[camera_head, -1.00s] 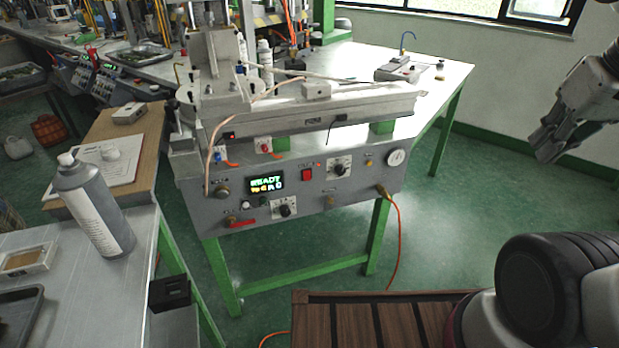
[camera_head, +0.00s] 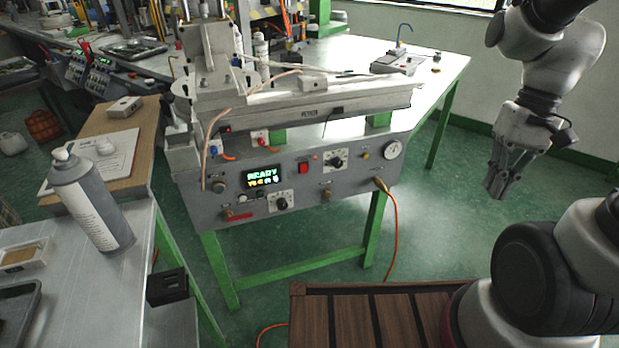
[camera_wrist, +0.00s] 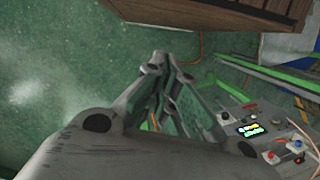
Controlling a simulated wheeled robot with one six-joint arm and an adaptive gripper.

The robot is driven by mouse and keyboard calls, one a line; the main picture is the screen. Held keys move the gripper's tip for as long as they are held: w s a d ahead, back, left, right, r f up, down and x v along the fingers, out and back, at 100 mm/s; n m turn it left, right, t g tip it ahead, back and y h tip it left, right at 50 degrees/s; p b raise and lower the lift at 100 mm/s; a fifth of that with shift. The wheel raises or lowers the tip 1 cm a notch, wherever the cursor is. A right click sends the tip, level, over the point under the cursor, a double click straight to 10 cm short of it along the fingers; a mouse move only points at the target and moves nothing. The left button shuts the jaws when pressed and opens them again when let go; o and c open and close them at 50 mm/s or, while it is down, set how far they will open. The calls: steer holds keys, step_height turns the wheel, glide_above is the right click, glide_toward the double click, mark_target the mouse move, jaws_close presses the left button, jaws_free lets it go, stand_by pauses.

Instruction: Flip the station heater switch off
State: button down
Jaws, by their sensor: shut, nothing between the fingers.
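The wax injection station has a grey front panel (camera_head: 225,203) with a lit display (camera_head: 262,176) reading "READY". A red rocker switch (camera_head: 303,168) sits right of the display, with a small red light above it; which way the rocker is tipped is too small to tell. My gripper (camera_head: 494,192) is in the air to the right of the station, well apart from the panel, pointing down, shut and empty. In the wrist view my gripper's fingers (camera_wrist: 162,60) point toward the top, and the display (camera_wrist: 250,129) shows at lower right.
A pressure gauge (camera_head: 393,149), knobs and an orange cable (camera_head: 392,240) are on the panel's right side. A grey spray bottle (camera_head: 92,203) stands on the left table. A wooden slatted surface (camera_head: 345,318) lies in front. The air between gripper and panel is clear.

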steer(key=w+a+f+m+g+y, duration=0.3)
steer(key=a+f+m+y, duration=0.9)
steer(key=a+f+m, duration=0.65)
steer(key=w+a+f+m+t+y, duration=0.1)
steer(key=w+a+f+m+t, duration=0.1)
steer(key=w+a+m+t, duration=0.3)
steer(key=w+f+m+t+y, duration=0.1)
steer(key=w+f+m, duration=0.15)
steer(key=m, duration=0.55)
steer(key=w+r+m+t, duration=0.2)
steer(key=w+m+t, duration=0.4)
steer(key=w+m, duration=0.3)
steer(key=shift+w+a+r+h, duration=0.2)
steer(key=shift+w+a+h, duration=0.1)
steer(key=shift+w, duration=0.25)
